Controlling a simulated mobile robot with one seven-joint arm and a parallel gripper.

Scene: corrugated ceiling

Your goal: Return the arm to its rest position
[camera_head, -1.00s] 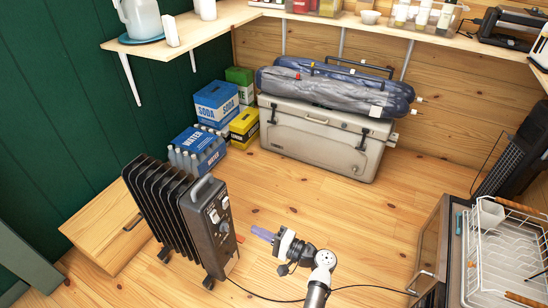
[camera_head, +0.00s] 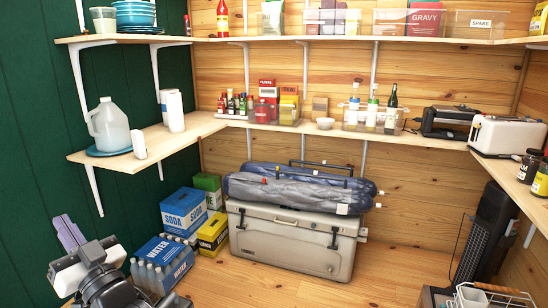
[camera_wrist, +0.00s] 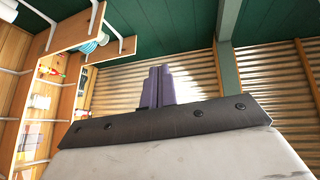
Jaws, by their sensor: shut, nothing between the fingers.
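My gripper (camera_head: 68,232) is at the lower left of the head view, with its purple fingers pointing up in front of the dark green wall. In the wrist view the two purple fingers (camera_wrist: 157,86) stand side by side, pressed together with nothing between them. The wrist view looks up toward the corrugated ceiling (camera_wrist: 190,82). Part of my arm shows below the gripper in the head view and hides some of the floor there.
Water bottles (camera_head: 160,265) stand just right of my arm, with soda boxes (camera_head: 184,211) behind. A beige cooler (camera_head: 293,243) bears grey rolled bags (camera_head: 290,190). A wooden shelf (camera_head: 190,135) with a jug (camera_head: 108,125) juts out above the gripper. Open floor lies front right.

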